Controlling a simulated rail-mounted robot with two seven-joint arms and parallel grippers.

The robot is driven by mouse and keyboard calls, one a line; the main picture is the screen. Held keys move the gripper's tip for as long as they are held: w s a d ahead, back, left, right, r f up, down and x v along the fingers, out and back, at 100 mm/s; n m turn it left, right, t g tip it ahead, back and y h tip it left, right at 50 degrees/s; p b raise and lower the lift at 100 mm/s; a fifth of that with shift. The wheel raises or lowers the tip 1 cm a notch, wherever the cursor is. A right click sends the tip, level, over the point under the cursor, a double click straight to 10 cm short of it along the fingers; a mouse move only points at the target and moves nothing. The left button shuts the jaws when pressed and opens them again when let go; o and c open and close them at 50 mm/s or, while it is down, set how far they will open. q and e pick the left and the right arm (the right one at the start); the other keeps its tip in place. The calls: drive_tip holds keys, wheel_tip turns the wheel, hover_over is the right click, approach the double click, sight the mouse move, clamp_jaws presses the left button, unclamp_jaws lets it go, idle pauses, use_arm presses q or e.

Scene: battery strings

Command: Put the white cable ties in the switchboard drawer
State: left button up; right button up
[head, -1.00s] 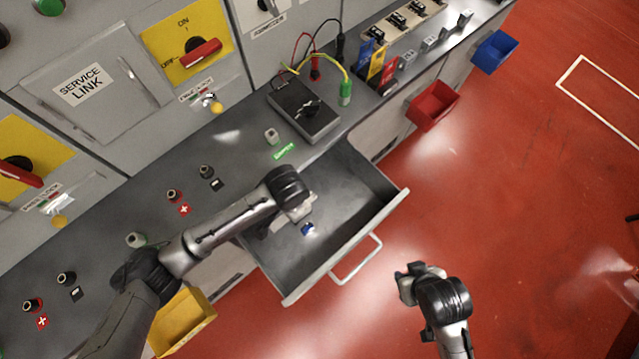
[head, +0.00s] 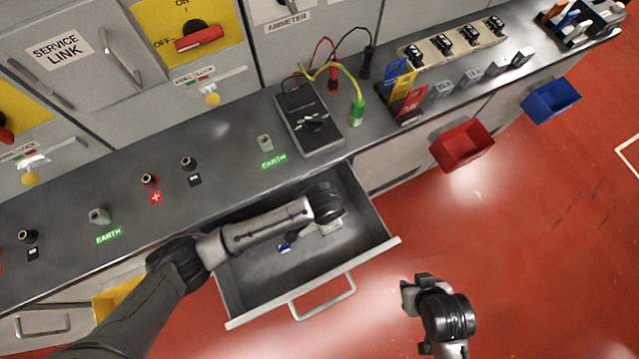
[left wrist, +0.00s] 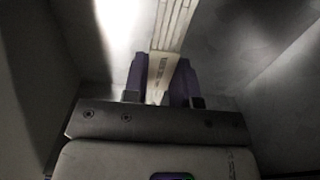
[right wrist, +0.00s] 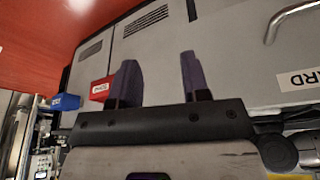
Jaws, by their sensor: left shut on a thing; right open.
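The white cable ties (left wrist: 175,25) are a pale, flat, printed bundle in the left wrist view. My left gripper (left wrist: 163,82) is shut on them, with its purple fingers on both sides. In the head view my left gripper (head: 328,224) is inside the open switchboard drawer (head: 250,302), and my wrist mostly hides the ties there. Grey walls flank the ties in the left wrist view. I cannot tell whether they touch the drawer floor. My right gripper (head: 408,294) is open and empty over the red floor, right of the drawer. Its spread fingers show in the right wrist view (right wrist: 157,78).
A small blue-and-white item (head: 284,249) shows in the drawer beside my left arm. A grey meter (head: 309,122) with leads stands on the bench above. Red (head: 462,147) and blue (head: 552,101) bins hang at the right. The floor before the drawer is clear.

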use_arm(q)
drive_tip(key=shift+f+b, duration=0.8)
drive_tip(key=shift+f, duration=1.75)
drive_tip(key=o, duration=0.9)
drive_tip(key=shift+f, duration=0.1)
wheel_tip(320, 180, up, 12)
drive_tip(key=p, duration=0.3)
drive_tip(key=shift+p, duration=0.4)
